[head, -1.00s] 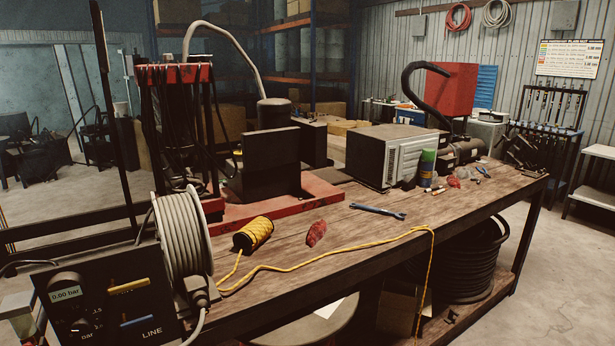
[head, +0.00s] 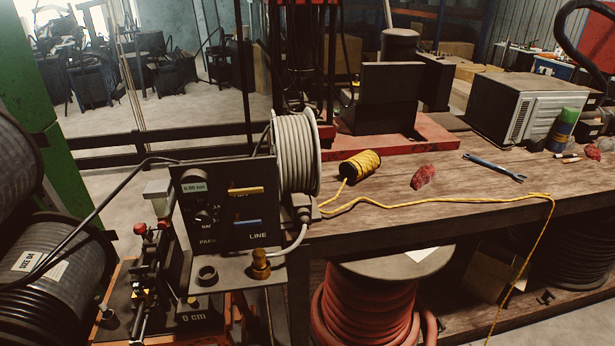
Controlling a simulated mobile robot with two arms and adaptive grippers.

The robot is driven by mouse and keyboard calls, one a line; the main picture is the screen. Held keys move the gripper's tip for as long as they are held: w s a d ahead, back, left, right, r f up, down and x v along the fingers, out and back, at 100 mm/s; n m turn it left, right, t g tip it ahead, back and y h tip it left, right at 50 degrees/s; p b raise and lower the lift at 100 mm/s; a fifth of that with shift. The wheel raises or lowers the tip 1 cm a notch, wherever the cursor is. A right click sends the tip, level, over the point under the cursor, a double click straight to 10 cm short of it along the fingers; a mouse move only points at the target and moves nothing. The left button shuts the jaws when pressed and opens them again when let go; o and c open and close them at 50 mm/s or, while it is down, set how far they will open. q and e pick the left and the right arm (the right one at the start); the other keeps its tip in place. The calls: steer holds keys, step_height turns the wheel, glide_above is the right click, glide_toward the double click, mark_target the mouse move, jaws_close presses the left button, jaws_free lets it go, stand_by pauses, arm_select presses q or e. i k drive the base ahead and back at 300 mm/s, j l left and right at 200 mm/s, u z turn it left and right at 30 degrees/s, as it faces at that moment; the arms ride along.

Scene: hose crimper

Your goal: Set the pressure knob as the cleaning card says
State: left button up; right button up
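A black control panel (head: 225,235) stands upright left of the bench. Its upper left holds a small display (head: 195,187) that appears to read 0.00 bar. Below it is a small dark round knob (head: 203,217) with tiny markings around it; its exact setting is too small to tell. To the right are a yellow handle (head: 246,190) and a blue handle (head: 247,222), both lying level. "PARK" and "LINE" are printed low on the panel. I cannot make out a cleaning card in this view. Neither of my grippers is in view.
A grey hose reel (head: 297,155) sits right of the panel, and a brass fitting (head: 261,264) is on the shelf below. Big black hose reels (head: 70,275) stand at left.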

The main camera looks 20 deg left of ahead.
mark_target(202, 217)
steer(key=u, duration=1.35)
